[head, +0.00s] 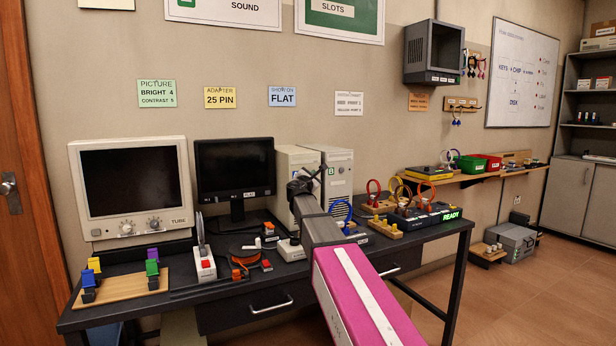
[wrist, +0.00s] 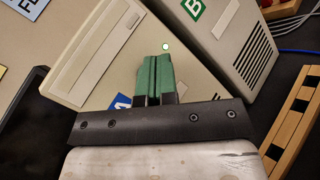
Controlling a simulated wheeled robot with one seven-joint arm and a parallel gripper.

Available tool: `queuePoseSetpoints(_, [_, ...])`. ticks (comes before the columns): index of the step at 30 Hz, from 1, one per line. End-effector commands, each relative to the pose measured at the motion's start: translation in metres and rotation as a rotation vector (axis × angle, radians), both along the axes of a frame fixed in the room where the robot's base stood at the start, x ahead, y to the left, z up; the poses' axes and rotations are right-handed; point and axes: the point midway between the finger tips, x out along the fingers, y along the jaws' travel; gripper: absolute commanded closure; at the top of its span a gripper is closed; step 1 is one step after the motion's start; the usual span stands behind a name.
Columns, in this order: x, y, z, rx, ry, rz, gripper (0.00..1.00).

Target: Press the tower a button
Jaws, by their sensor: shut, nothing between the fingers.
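Tower A (head: 287,163) is a beige computer case standing on the black desk, left of tower B (head: 338,168). In the wrist view, the front of tower A (wrist: 100,65) fills the area beyond my gripper, with a blue label (wrist: 121,101) partly hidden by the fingers. A small round whitish-green glowing spot (wrist: 166,46) shows just beyond the fingertips; I cannot tell whether it is a lamp or the button. My gripper (wrist: 153,62) is shut and empty, its green fingers pointing at this front. In the head view, my gripper (head: 306,182) covers part of tower A. Contact cannot be told.
Tower B carries a green label (wrist: 194,9) in the wrist view. A dark monitor (head: 235,172) and a beige tube monitor (head: 132,190) stand to the left. Several coloured rings on wooden stands (head: 385,229) and a switch box (head: 291,250) sit near my arm.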

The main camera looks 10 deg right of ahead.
Motion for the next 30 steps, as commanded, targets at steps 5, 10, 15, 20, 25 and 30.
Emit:
queuePoseSetpoints(5, [-0.017,-0.005,0.000,0.000,0.000,0.000,1.00])
queuePoseSetpoints(10, [-0.031,-0.010,0.000,-0.001,0.000,-0.001,1.00])
queuePoseSetpoints(15, [-0.045,-0.014,0.000,-0.001,0.000,-0.001,1.00])
queuePoseSetpoints(20, [-0.048,-0.016,0.000,-0.001,0.000,0.000,1.00])
queuePoseSetpoints(25, [-0.047,-0.015,0.000,0.000,0.000,0.000,1.00])
queuePoseSetpoints(30, [-0.047,-0.015,0.000,0.000,0.000,0.000,1.00])
